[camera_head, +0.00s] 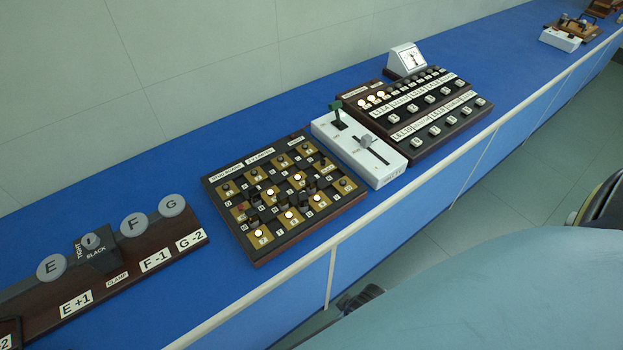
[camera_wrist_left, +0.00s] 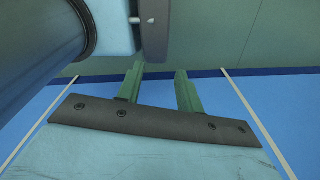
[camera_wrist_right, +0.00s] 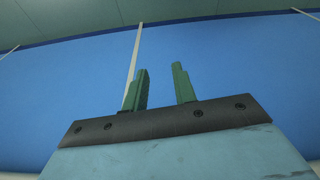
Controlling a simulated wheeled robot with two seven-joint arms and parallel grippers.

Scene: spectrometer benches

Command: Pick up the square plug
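A checkered plug board (camera_head: 285,198) with gold and black squares lies on the blue bench in the head view. It carries several small plugs, some pale and round on top, some dark. They are too small for me to tell which one is square. My left gripper (camera_wrist_left: 160,80) is open and empty in the left wrist view, with its two green fingers apart. My right gripper (camera_wrist_right: 160,82) is open and empty in the right wrist view, its fingers also apart. Both wrist views face the blue bench side and floor, with no plug in sight.
A white box with a slider (camera_head: 358,150) and a dark switch panel (camera_head: 425,112) stand right of the board, with a small meter (camera_head: 407,60) behind. A wooden rack (camera_head: 150,250) with grey discs is at left. A pale rail (camera_head: 300,268) edges the bench.

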